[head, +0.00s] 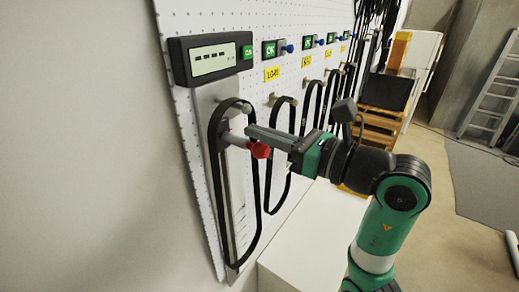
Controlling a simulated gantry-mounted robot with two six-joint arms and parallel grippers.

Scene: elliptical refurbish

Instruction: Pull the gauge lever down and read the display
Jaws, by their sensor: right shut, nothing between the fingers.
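The gauge is a tall metal plate (237,245) on a white pegboard. Its lever, a grey rod with a red knob (260,150), sticks out toward the right. A black belt (217,190) loops around the gauge's pegs. The display (212,59) above shows several dashes and no readable number, with a green light box (247,52) at its right. My right gripper (248,134) is shut and empty, its fingers just above the red knob; I cannot tell whether they touch it. My left gripper is not in view.
More black belts (279,205) hang on pegs to the right, under green OK boxes (269,49) and yellow labels (272,73). A white block (315,235) stands below the board. A ladder (492,95) and brown shelf (380,122) stand further back.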

